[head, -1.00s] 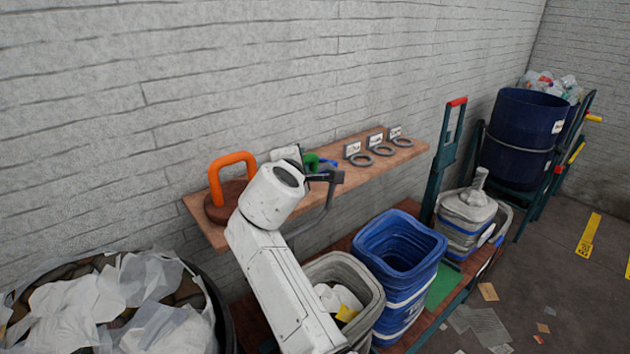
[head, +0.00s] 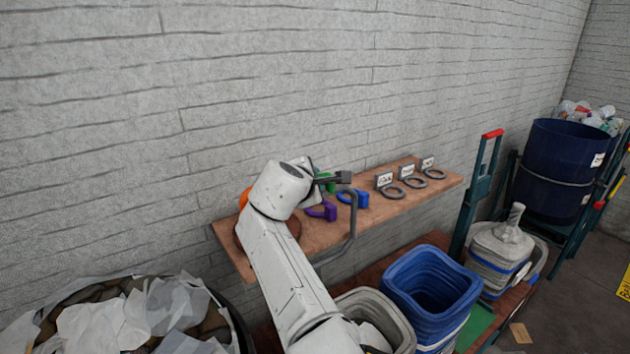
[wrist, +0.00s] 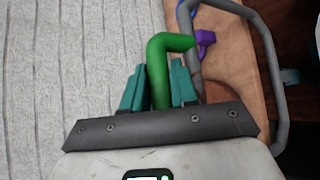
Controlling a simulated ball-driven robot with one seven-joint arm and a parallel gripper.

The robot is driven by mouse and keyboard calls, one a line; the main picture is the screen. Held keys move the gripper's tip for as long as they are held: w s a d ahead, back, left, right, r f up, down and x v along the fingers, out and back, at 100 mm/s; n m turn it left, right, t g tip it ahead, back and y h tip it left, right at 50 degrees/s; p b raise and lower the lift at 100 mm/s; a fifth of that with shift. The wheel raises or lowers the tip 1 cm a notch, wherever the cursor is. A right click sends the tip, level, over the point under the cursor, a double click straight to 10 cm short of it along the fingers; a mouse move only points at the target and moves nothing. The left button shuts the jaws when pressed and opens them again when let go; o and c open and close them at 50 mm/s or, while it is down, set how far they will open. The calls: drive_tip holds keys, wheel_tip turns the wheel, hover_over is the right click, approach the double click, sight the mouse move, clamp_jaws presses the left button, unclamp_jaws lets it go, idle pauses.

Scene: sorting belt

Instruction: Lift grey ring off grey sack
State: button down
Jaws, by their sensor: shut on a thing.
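My gripper (wrist: 158,88) has its two teal fingers shut on a green bent handle (wrist: 160,62) in the wrist view. In the head view the green handle (head: 326,182) shows partly behind my arm, above the wooden shelf. The grey sack (head: 498,246), with its neck gathered upright, stands at the right, well apart from my gripper. I cannot tell whether a ring sits around its neck.
A purple tool (head: 322,211) and a blue one (head: 352,198) lie on the shelf (head: 375,213). A grey bent tube (head: 352,228) runs close to my gripper.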

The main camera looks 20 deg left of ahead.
drive_tip(key=shift+f, duration=0.25)
drive_tip(key=c, duration=1)
unclamp_jaws()
drive_tip(key=shift+s, duration=0.1)
drive_tip(key=shift+v, duration=0.85)
drive_tip(key=shift+r+b+v, duration=0.1)
drive_tip(key=shift+b+v, duration=0.1)
drive_tip(key=shift+v, duration=2.1)
drive_tip(key=shift+r+b+v, duration=0.15)
drive_tip(key=shift+b+v, duration=0.05)
drive_tip(key=shift+v, duration=2.1)
